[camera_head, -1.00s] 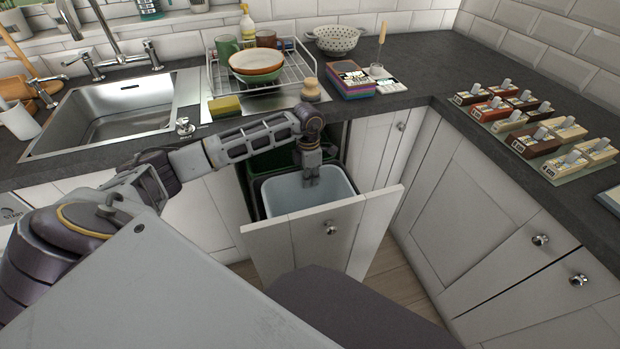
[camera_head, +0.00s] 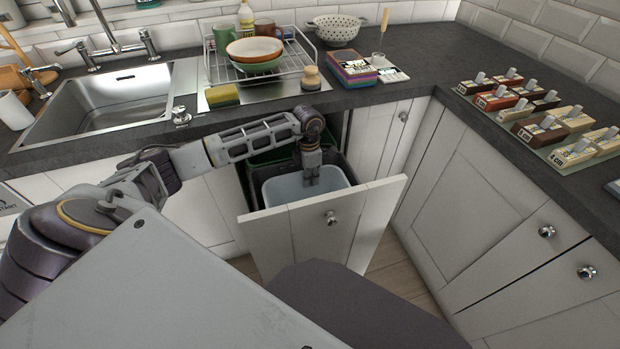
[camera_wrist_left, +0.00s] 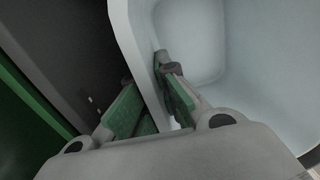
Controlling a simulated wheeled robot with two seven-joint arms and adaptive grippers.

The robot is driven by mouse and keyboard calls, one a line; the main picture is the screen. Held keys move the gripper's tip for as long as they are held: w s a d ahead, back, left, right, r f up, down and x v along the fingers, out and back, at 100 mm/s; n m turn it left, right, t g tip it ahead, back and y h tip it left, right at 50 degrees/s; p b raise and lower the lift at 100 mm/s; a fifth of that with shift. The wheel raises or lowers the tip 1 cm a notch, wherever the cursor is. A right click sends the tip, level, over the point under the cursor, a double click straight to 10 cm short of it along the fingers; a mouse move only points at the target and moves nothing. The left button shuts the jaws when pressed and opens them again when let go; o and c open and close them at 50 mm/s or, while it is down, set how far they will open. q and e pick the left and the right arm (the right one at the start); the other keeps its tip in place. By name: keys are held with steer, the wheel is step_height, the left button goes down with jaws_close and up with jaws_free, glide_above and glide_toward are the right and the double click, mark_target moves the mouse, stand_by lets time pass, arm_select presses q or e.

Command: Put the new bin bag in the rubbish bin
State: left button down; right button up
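The rubbish bin (camera_head: 285,191) is a pale blue-grey open tub in the pulled-out, tilted white cabinet front. In the left wrist view its wall (camera_wrist_left: 128,38) runs between my fingers, and its visible inside is pale and bare. My left gripper (camera_head: 311,181) points down at the bin's rim. In the wrist view its two green-padded fingers (camera_wrist_left: 155,92) lie on either side of the wall, close against it, so it looks shut on the rim. I cannot make out a new bin bag in either view. My right gripper is not in view.
A dark container with green (camera_head: 268,158) sits behind the bin. The white front (camera_head: 290,238) with a round knob stands before it. Above are the worktop, sink (camera_head: 120,105), dish rack (camera_head: 290,65), sponge (camera_head: 222,95) and a stack of coloured packs (camera_head: 352,75). Labelled blocks stand right.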

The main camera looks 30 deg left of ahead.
arm_select(q)
steer(key=shift+f, duration=0.2)
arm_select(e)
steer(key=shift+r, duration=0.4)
arm_select(q)
steer(key=c, duration=1.6)
jaws_free()
steer(key=shift+o, duration=0.2)
steer(key=shift+r, duration=0.15)
step_height(320, 180, up, 12)
steer(key=shift+w+a, duration=0.3)
steer(key=shift+a, duration=0.05)
